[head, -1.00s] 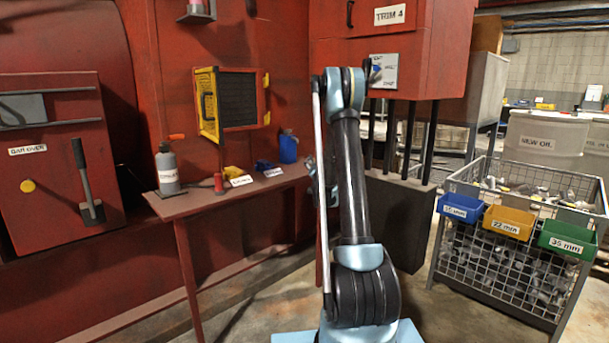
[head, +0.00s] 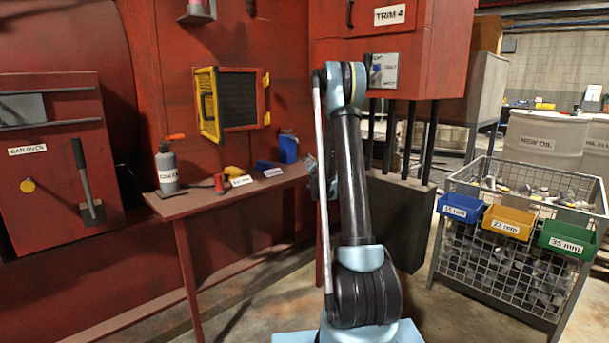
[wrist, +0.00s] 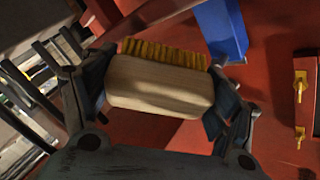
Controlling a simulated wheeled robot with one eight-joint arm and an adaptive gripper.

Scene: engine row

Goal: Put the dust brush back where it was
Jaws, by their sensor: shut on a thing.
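The dust brush (wrist: 160,87) has a pale wooden block and yellow bristles, which point to the top of the wrist view. My gripper (wrist: 158,100) is shut on the block, with a dark finger at each end. A blue container (wrist: 221,32) stands just beyond the brush. In the head view this container (head: 288,148) is at the right end of the red shelf (head: 205,201). My arm hides the brush in the head view, and only a bit of the wrist shows left of the arm. I cannot tell whether the brush touches anything beneath it.
The shelf also holds a grey bottle (head: 167,170), a red spool (head: 219,183), a yellow item (head: 233,171), a blue item (head: 263,166) and white labels (head: 241,181). A red cabinet (head: 365,50) hangs at the right. A wire cage (head: 500,255) stands further right.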

